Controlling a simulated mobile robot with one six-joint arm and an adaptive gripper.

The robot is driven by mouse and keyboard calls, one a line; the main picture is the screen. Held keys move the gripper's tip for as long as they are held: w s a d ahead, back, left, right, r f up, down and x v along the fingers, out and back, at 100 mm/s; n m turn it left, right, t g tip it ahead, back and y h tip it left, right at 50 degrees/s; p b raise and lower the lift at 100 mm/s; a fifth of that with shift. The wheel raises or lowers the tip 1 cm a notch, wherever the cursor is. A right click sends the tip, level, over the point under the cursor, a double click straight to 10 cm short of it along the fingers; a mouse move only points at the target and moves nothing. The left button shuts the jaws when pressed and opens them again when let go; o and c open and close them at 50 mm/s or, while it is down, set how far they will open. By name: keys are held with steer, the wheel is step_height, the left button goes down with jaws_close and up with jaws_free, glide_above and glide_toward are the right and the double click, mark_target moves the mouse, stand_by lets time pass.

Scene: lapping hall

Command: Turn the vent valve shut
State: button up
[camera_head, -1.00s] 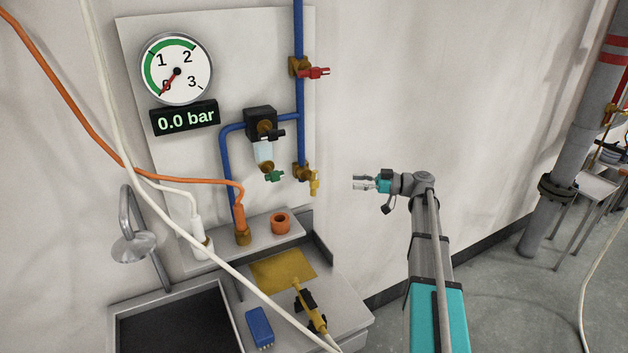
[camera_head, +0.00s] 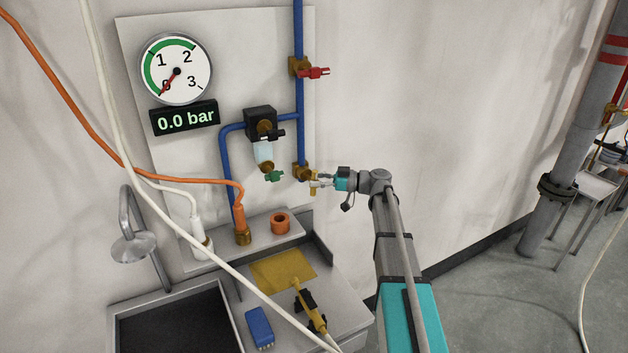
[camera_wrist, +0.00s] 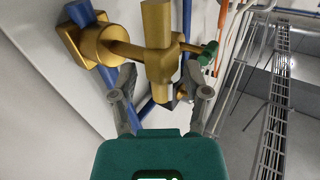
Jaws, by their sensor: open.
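A brass valve (camera_head: 302,172) with a yellow handle sits at the lower end of the blue pipe; no label shows that it is the vent valve. Its handle (camera_head: 313,188) hangs down in the head view. In the wrist view the gold-coloured handle (camera_wrist: 158,60) stands between my two fingers, with the valve body (camera_wrist: 98,44) at upper left. My gripper (camera_head: 318,182) is open at the handle, coming from the right; in the wrist view its fingertips (camera_wrist: 165,84) lie on either side of it. I cannot tell whether either finger touches.
A red-handled valve (camera_head: 314,72) is higher on the pipe. A green-handled drain (camera_head: 274,176) sits close to the left. The gauge (camera_head: 177,69) needle is at 0, and the display (camera_head: 185,118) reads 0.0 bar. A bench (camera_head: 345,315) stands below; the wall to the right is clear.

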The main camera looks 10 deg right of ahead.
steer(key=shift+w+a, duration=0.15)
steer(key=shift+a, duration=0.3)
jaws_close()
